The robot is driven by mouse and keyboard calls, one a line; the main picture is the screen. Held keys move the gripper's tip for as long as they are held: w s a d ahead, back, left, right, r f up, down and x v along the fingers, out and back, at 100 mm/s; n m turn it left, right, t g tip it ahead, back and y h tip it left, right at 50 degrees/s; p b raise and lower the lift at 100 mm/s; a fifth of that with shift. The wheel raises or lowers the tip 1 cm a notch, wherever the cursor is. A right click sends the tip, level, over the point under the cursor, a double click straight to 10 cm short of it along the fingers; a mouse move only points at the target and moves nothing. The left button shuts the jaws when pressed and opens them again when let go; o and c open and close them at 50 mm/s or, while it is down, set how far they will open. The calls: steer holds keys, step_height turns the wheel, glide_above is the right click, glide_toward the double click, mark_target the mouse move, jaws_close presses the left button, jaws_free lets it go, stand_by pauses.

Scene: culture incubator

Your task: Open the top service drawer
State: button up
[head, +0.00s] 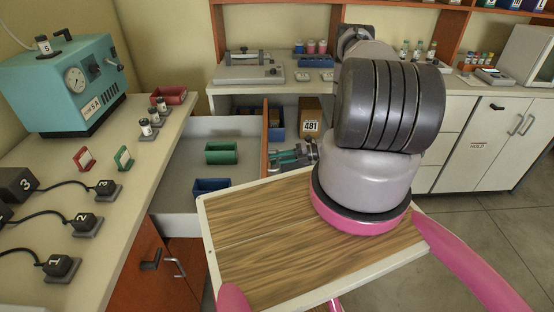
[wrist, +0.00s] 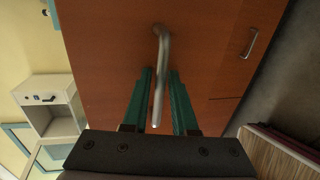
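The top service drawer (head: 190,128) stands pulled far out from under the left counter in the head view. Its grey interior holds a green bin (head: 221,152) and a blue bin (head: 211,187). Its red-brown front shows edge-on at the right and fills much of the wrist view (wrist: 110,45). My gripper (head: 290,156) is at the outer side of this front. In the wrist view, its green fingers (wrist: 160,90) stand on either side of the metal bar handle (wrist: 158,75), with visible gaps, so it is open around the handle. The handle is hidden in the head view.
A lower cabinet door (head: 150,275) with its own handle is below the drawer. A teal machine (head: 72,82), vials and numbered black plugs stand on the left counter. A back counter (head: 300,88) holds bottles and trays. Open floor (head: 490,220) lies at right.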

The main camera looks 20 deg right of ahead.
steer(key=v, duration=1.1)
steer(key=w+a+r+n+g+h, duration=0.1)
steer(key=a+r+n+g+h, duration=0.1)
steer(key=r+n, duration=0.65)
steer(key=w+a+r+n+g+h, duration=0.1)
steer(key=a+r+n+g+h, duration=0.15)
steer(key=r, duration=1.15)
steer(key=w+a+r+n+g+h, duration=0.1)
steer(key=w+a+r+n, duration=0.15)
steer(key=r+n, duration=0.7)
steer(key=s+a+r+n+t+h, duration=0.3)
steer(key=s+r+n, duration=0.4)
steer(key=s+r, duration=0.4)
steer(key=s+a+r+n+t+h, duration=0.4)
steer(key=s+r+n, duration=0.4)
steer(key=s+r, duration=0.3)
step_height(320, 180, up, 4)
steer(key=shift+a+r, duration=0.1)
steer(key=shift+a, duration=0.75)
